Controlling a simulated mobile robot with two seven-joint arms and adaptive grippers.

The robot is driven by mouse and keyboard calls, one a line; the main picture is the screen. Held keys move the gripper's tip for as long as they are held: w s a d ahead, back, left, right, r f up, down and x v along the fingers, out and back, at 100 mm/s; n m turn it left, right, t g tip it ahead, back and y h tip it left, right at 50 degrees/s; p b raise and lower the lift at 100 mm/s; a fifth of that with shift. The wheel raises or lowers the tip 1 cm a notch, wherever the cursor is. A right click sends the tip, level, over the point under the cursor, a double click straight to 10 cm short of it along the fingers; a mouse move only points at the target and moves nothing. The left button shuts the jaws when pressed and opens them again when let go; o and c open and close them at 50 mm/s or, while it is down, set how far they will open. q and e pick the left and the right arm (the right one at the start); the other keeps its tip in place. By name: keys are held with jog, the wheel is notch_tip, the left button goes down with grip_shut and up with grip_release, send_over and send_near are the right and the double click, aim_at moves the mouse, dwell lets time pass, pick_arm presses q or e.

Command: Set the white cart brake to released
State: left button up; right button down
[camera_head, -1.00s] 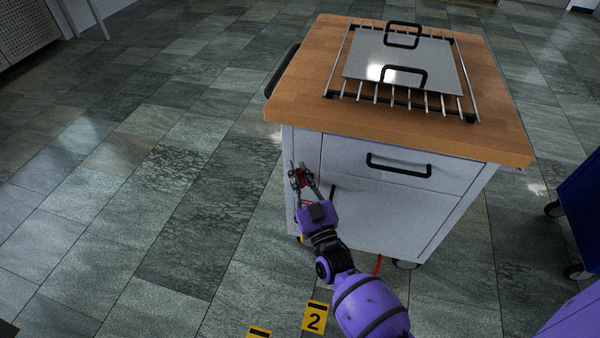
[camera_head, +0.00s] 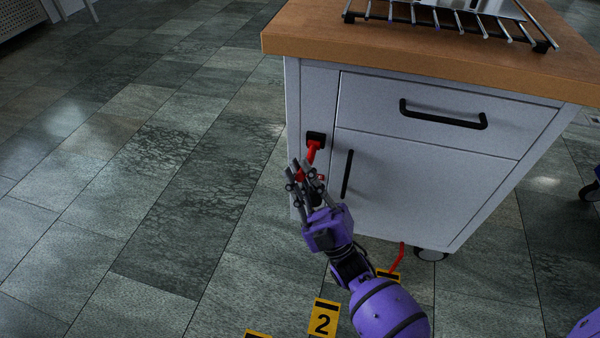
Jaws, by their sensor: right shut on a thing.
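The white cart (camera_head: 430,165) has a wooden top, and its front faces me. On the left strip of that front, a red brake lever (camera_head: 313,151) comes out of a black mount (camera_head: 316,138). The lever slants down and to the left from the mount. My right gripper (camera_head: 301,172), on the purple arm, is shut on the lower end of the red lever, below the mount. The fingers partly hide the lever's end and the panel behind it. I cannot read any brake marking. My left gripper is not in view.
The cart has a drawer with a black handle (camera_head: 443,117) and a door with an upright black handle (camera_head: 347,174). A metal rack (camera_head: 450,25) lies on top. A yellow floor marker "2" (camera_head: 323,319) is in front. Open tiled floor is at left.

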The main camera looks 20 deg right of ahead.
jog(key=shift+s+f+n+g+y+b, duration=0.1)
jog(key=shift+f+n+g+y+b, duration=0.3)
jog(key=shift+n+y, duration=0.5)
jog(key=c, duration=1.7)
grip_release()
jog(key=v, duration=1.2)
jog(key=shift+a+f, duration=0.1)
